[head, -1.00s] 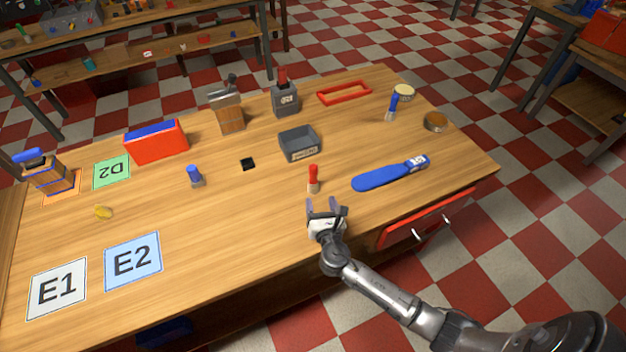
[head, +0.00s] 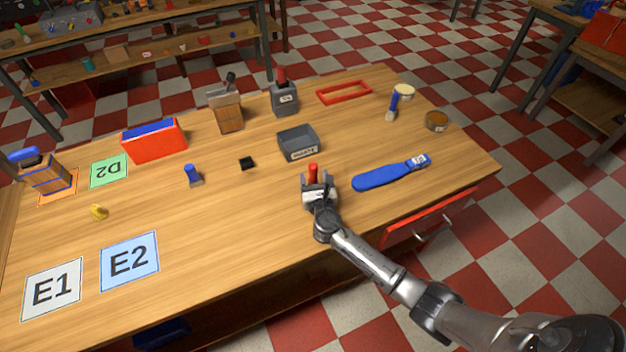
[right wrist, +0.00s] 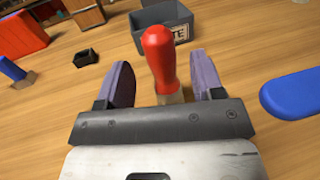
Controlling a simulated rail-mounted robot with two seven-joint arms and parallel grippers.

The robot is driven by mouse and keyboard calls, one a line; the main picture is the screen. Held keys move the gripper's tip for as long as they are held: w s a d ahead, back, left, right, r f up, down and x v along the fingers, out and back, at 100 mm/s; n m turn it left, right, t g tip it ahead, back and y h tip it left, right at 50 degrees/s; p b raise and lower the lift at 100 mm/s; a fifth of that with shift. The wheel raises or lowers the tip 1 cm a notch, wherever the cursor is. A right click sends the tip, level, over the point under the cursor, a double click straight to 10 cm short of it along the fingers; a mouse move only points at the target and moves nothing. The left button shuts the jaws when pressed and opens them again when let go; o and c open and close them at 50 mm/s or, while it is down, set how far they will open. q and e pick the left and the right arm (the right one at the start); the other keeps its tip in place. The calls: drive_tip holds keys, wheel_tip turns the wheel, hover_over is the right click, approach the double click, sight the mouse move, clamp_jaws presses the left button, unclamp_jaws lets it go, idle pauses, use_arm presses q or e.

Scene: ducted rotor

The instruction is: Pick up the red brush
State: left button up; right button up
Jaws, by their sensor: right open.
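The red brush (head: 313,170) stands on the wooden table in the head view, with its red handle up. In the right wrist view its red handle (right wrist: 160,58) rises between the two purple-grey fingers, and its paler lower end is partly hidden by the gripper body. My right gripper (head: 319,184) is open, with one finger on each side of the brush and a visible gap on both sides. It also shows in the right wrist view (right wrist: 165,82). My left gripper is not in view.
A grey labelled bin (head: 299,142) stands just behind the brush. A blue paddle-shaped tool (head: 385,175) lies to the right. A blue brush (head: 193,174) and a small black box (head: 246,163) are to the left.

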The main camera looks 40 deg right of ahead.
sight(314, 174)
drive_tip(key=x, duration=0.3)
drive_tip(key=b+x, duration=0.1)
drive_tip(key=shift+w+d+r, duration=0.1)
drive_tip(key=shift+w+r, duration=0.05)
drive_tip(key=shift+r, duration=0.1)
drive_tip(key=shift+w+d, duration=0.15)
drive_tip(key=shift+w, duration=0.05)
drive_tip(key=c, duration=1.1)
